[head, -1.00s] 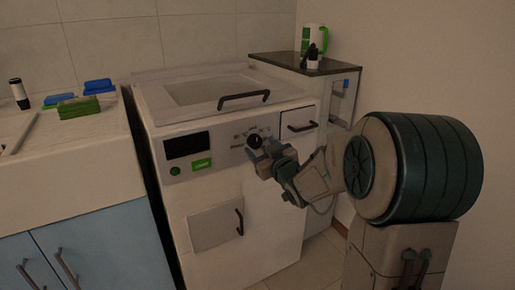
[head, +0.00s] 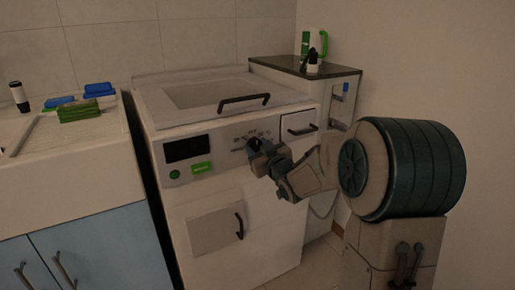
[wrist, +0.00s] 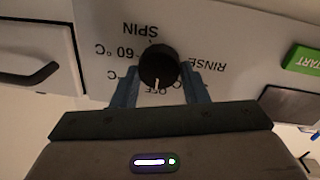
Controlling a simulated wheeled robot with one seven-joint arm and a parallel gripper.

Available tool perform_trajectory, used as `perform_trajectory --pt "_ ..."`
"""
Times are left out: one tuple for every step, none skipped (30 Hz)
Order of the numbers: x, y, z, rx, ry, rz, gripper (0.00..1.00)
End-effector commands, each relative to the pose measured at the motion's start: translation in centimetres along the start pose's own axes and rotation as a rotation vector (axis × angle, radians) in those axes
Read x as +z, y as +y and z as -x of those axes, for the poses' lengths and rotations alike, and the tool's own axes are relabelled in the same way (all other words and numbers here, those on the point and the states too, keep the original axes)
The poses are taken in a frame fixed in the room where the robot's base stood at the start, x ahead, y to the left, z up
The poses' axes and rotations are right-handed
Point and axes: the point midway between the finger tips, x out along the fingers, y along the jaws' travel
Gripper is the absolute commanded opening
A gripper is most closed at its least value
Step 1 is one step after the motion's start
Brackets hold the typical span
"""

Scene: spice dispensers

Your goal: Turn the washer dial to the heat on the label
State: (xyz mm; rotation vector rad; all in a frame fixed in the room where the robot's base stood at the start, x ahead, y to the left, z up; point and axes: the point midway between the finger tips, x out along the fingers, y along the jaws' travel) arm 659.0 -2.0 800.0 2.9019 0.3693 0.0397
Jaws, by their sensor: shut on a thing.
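The black round dial (head: 253,143) is on the white front panel of the washer (head: 250,235), right of the display. In the wrist view, which shows the panel upside down, the dial (wrist: 158,64) has a white pointer line directed at the OFF mark. My gripper (wrist: 161,82) is shut on the dial, one finger on each side. SPIN, 60 °C, RINSE and a partly hidden °C mark surround it. The green START button (wrist: 303,59) is beside the panel marks. I cannot make out a label giving a heat.
A dark display (head: 184,148) and a small door (head: 215,230) are on the washer front. A handled drawer (head: 299,125) is right of the dial.

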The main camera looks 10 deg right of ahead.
Motion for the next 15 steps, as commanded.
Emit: perform_trajectory --pt "-0.05 0.0 0.01 0.0 -0.001 -0.008 0.17" --pt "-0.06 0.01 0.01 0.0 -0.001 -0.015 0.17" --pt "-0.09 0.02 0.01 0.0 -0.002 -0.027 0.17" --pt "-0.12 0.03 0.01 -0.001 -0.003 -0.037 0.17" --pt "-0.14 0.04 0.01 -0.001 -0.003 -0.048 0.17" --pt "-0.16 0.06 0.01 -0.001 -0.005 -0.067 0.17" --pt "-0.18 0.07 0.01 -0.001 -0.006 -0.083 0.17" --pt "-0.2 0.09 0.01 -0.001 -0.007 -0.101 0.17" --pt "-0.21 0.1 0.01 -0.002 -0.01 -0.127 0.17" --pt "-0.21 0.12 0.01 -0.002 -0.011 -0.149 0.17" --pt "-0.22 0.13 0.01 -0.002 -0.013 -0.171 0.17" --pt "-0.25 0.15 0.01 -0.003 -0.016 -0.204 0.17" --pt "-0.27 0.17 0.02 -0.003 -0.017 -0.229 0.17" --pt "-0.3 0.18 0.02 -0.003 -0.019 -0.257 0.17" --pt "-0.33 0.2 0.02 -0.004 -0.02 -0.294 0.17"
